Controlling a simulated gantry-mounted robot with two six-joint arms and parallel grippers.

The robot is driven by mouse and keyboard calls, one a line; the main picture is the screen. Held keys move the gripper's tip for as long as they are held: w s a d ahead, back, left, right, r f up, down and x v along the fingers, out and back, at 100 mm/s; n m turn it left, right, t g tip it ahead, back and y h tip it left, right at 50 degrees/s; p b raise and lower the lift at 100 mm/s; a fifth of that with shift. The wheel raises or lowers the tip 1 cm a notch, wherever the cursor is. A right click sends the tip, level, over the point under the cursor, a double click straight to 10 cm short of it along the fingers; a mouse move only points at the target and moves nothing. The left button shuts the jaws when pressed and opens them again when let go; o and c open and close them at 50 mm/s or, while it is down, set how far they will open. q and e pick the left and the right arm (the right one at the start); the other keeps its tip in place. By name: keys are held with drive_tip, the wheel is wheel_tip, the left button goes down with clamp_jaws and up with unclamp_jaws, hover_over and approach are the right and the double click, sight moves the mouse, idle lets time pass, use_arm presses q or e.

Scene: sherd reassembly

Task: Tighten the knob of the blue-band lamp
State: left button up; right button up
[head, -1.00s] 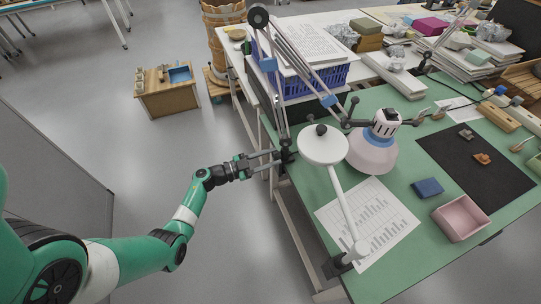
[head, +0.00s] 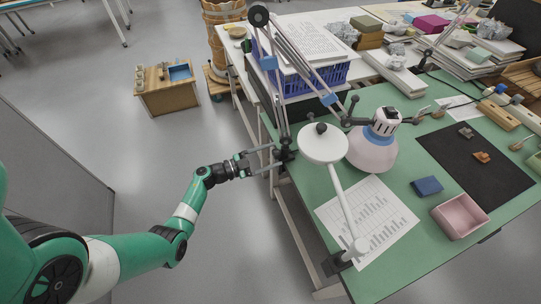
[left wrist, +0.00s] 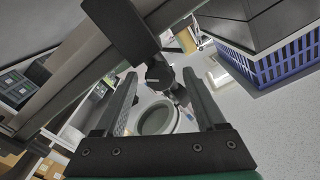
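The blue-band lamp (head: 372,148) has a pale shade with a blue band and a long jointed arm with blue bands. Its arm rises from a dark clamp (head: 284,154) at the green table's left edge. My left gripper (head: 275,158) points right at this clamp, its two fingers apart. In the left wrist view, a dark knob-like part (left wrist: 160,73) shows between the open fingers (left wrist: 163,82); I cannot tell whether they touch it. The knob is hard to make out in the head view. My right gripper is not in view.
A second lamp with a plain white shade (head: 323,144) stands close by on the green table (head: 405,274). A blue crate (head: 305,84) sits behind the clamp. A printed sheet (head: 368,220), blue block (head: 426,187) and pink box (head: 461,217) lie rightward.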

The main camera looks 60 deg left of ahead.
use_arm(q)
drive_tip(key=shift+s, duration=0.1)
drive_tip(key=s+p, duration=0.3)
drive_tip(key=s, duration=0.8)
drive_tip(key=shift+s+a, duration=0.25)
drive_tip(key=shift+a, duration=0.05)
drive_tip(key=shift+f, duration=0.1)
